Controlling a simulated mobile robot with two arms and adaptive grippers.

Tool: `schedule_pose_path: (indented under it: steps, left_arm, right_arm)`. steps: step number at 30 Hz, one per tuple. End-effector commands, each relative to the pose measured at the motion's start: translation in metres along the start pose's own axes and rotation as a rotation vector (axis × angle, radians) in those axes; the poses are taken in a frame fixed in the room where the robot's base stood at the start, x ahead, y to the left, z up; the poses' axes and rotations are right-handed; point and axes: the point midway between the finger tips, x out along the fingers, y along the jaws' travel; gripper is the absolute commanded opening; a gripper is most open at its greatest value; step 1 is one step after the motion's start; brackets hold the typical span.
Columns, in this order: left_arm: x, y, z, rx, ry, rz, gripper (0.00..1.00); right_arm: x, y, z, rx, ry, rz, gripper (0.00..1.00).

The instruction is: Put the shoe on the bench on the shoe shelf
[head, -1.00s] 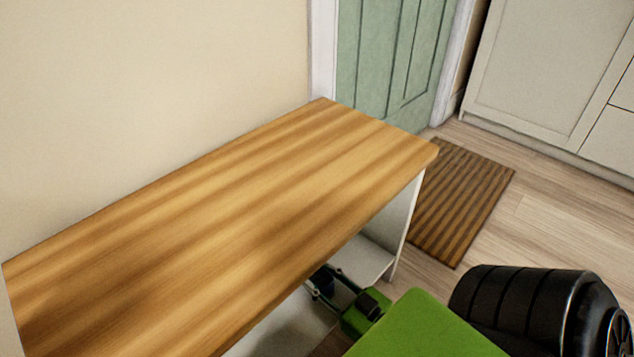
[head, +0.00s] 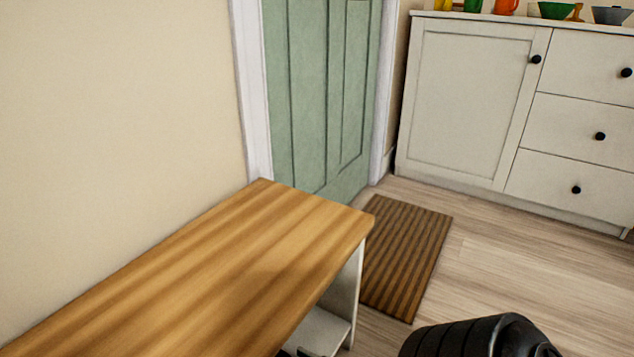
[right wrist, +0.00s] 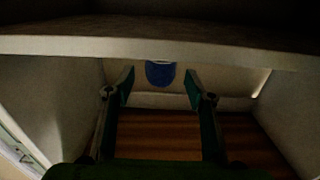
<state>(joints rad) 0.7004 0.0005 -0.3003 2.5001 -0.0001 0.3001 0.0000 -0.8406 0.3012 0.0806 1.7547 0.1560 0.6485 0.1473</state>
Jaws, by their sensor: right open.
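The wooden-topped bench (head: 225,260) runs along the wall in the head view, and its visible top is bare. A white shelf (head: 322,332) shows under its right end. My right gripper (right wrist: 159,83) is open and empty in the right wrist view, inside a dim white-walled compartment. A small rounded blue thing (right wrist: 160,74) lies between and beyond its fingertips, apart from both. It may be the shoe, but the dark view does not show its full shape. My left gripper is not in view.
A pale board edge (right wrist: 160,48) crosses above the fingers, with white side walls (right wrist: 65,105) on both sides. In the head view a striped mat (head: 405,255) lies by the green door (head: 320,95), and a white cabinet (head: 470,105) stands beyond. Floor between is clear.

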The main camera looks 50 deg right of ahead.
Motion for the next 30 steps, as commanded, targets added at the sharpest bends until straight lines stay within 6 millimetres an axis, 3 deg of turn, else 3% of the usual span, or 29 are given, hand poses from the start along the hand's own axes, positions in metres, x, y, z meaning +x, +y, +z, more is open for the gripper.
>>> schedule_pose_path:
  steps: [3,10,30]
  left_arm:
    - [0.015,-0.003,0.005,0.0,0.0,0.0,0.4]
    - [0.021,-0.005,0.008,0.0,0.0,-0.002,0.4]
    - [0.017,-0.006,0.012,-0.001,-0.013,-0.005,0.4]
  right_arm:
    - [-0.026,0.0,-0.003,0.001,-0.005,0.001,0.49]
    - [-0.054,0.0,-0.001,0.001,0.0,0.001,0.49]
    - [-0.059,0.0,0.0,0.001,0.001,0.0,0.49]
